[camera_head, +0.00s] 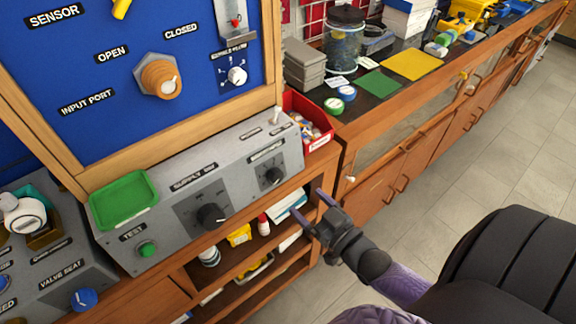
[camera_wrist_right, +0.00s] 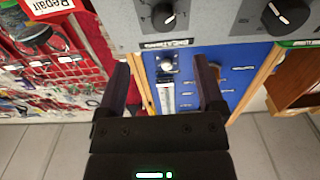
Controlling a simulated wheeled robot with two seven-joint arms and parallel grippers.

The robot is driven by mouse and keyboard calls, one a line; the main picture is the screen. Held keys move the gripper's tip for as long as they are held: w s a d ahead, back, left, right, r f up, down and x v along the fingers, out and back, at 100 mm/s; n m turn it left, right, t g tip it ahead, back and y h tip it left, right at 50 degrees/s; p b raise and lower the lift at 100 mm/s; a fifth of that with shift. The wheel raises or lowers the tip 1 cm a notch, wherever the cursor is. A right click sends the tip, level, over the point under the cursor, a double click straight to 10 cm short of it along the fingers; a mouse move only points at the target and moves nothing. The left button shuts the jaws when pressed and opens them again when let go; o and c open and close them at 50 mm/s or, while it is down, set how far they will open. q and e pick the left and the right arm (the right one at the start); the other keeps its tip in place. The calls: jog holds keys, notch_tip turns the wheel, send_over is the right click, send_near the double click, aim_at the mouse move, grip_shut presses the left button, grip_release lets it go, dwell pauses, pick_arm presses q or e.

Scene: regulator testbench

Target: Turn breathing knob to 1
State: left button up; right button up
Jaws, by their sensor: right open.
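The grey control console (camera_head: 238,165) has a smaller black dial knob (camera_head: 270,175) near its right end, with a label above it too small to read surely. In the right wrist view, which is upside down, this knob (camera_wrist_right: 163,17) is at the top middle, with a white pointer mark. A larger black knob (camera_head: 211,214) sits to its left under a supply label, and it also shows in the wrist view (camera_wrist_right: 288,15). My right gripper (camera_head: 311,205) is open and empty, in front of the console's right end and apart from the knobs. My left gripper is not in view.
A green tray (camera_head: 124,200) lies on the console, and a green button (camera_head: 147,248) is on its front. A blue board (camera_head: 110,75) stands behind. A red bin (camera_head: 312,120) sits right of the console. Shelves with small items lie below. Open floor (camera_head: 480,180) is at right.

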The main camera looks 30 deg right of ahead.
aim_at(279, 178)
jog(key=w, duration=0.3)
jog(key=w+a+b, duration=0.1)
jog(key=w, duration=0.1)
jog(key=w+b, duration=0.1)
jog(key=w, duration=0.2)
jog(key=shift+w+a, duration=0.15)
jog(key=shift+w, duration=0.75)
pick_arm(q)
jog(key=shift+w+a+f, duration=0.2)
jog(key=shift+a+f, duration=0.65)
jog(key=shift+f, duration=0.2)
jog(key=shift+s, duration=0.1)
pick_arm(e)
grip_shut()
